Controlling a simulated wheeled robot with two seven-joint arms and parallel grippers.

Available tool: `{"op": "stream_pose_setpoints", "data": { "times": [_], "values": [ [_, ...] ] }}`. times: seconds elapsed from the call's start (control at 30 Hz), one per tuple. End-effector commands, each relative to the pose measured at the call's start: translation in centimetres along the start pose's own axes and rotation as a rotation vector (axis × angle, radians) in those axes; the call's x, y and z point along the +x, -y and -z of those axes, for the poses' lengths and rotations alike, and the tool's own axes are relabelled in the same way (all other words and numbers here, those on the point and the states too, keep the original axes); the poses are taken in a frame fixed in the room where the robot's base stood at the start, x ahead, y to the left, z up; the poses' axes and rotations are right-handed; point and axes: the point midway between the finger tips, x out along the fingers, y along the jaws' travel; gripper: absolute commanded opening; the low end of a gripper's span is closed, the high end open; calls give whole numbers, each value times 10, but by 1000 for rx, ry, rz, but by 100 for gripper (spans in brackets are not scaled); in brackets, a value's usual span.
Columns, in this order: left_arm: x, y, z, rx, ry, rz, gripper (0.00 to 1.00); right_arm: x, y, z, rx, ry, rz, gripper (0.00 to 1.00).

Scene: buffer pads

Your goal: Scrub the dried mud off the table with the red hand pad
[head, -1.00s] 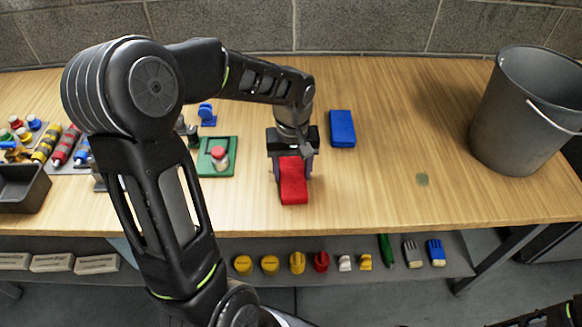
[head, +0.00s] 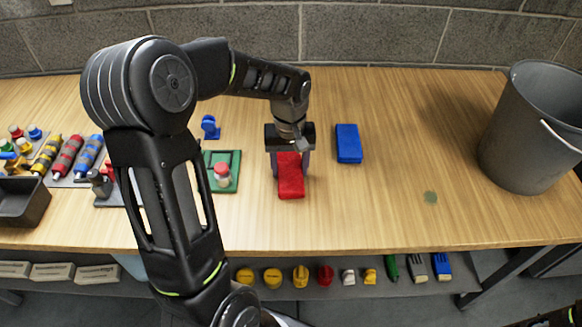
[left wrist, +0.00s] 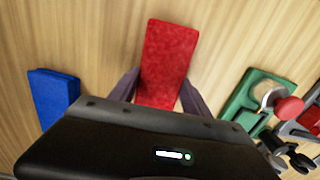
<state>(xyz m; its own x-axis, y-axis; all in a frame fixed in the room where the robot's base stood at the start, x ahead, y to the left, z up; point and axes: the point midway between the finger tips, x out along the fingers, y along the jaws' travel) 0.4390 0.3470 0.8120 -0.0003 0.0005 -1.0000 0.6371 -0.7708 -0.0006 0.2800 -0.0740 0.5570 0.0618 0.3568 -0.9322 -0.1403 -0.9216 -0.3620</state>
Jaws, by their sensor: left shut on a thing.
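The red hand pad (head: 290,182) is a flat red block at the middle of the table, and it also shows in the left wrist view (left wrist: 168,62). My left gripper (head: 290,162) is shut on the red pad, with one finger along each long side. I cannot tell whether the pad touches the table. A small greenish-grey spot (head: 431,197), which looks like the dried mud, lies on the table to the right, left of the bucket. My right gripper does not show.
A blue pad (head: 348,143) lies just right of the red one. A grey bucket (head: 532,130) stands at the right. The table between blue pad and bucket is clear.

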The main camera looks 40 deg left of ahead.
Motion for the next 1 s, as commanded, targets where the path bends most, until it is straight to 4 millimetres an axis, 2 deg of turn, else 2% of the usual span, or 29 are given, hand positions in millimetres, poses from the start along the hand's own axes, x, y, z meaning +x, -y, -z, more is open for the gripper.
{"op": "stream_pose_setpoints", "data": {
  "times": [0.1,0.2,0.7,1.0],
  "values": [
    [-8,1,3,0,0,0,18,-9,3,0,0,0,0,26],
    [-28,1,4,0,-1,-1,18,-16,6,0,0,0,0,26],
    [-72,4,11,4,0,-1,18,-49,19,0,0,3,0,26],
    [-82,5,13,5,0,-1,18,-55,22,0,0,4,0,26]
  ]
}}
